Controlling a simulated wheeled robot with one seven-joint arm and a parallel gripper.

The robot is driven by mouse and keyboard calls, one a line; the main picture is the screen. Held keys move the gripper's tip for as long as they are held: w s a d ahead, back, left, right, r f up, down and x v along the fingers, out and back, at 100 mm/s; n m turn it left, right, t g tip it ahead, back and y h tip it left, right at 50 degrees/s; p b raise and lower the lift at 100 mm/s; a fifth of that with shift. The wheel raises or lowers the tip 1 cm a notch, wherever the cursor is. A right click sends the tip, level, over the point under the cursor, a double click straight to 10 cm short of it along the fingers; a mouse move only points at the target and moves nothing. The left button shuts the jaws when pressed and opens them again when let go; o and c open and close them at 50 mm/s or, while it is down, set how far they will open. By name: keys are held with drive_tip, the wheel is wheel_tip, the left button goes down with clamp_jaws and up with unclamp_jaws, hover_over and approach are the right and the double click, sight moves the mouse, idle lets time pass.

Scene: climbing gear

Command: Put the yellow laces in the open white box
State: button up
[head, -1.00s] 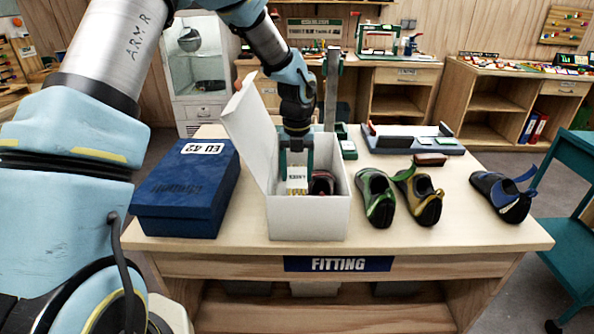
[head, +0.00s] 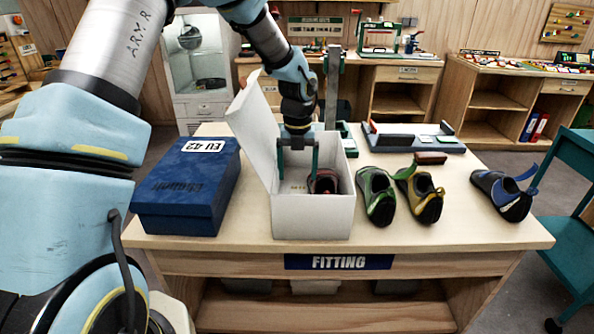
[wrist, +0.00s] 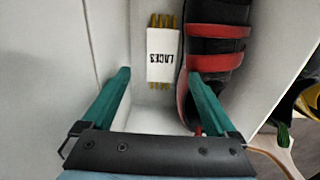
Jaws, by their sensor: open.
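The open white box (head: 312,216) stands on the fitting table with its lid raised at the left. My gripper (head: 298,178) is inside the box, pointing down, with its two teal fingers apart. In the wrist view, the yellow laces (wrist: 162,82) with a white "LACES" label lie on the box floor beside a dark shoe with red straps (wrist: 218,45). The open fingers (wrist: 158,74) are apart from the laces. In the head view, the front wall hides the laces almost fully; the shoe (head: 323,182) shows in the box's right part.
A closed blue box (head: 185,205) stands left of the white box. A green shoe (head: 376,195), a yellow-and-black shoe (head: 420,194) and a blue shoe (head: 502,195) stand to the right. A grey measuring device (head: 413,137) lies behind them. The table's front right is clear.

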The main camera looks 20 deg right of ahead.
wheel_tip(320, 180, up, 13)
drive_tip(key=b, duration=0.2)
drive_tip(key=shift+f+b, duration=0.2)
drive_tip(key=shift+b, duration=0.1)
drive_tip(key=shift+w, duration=0.1)
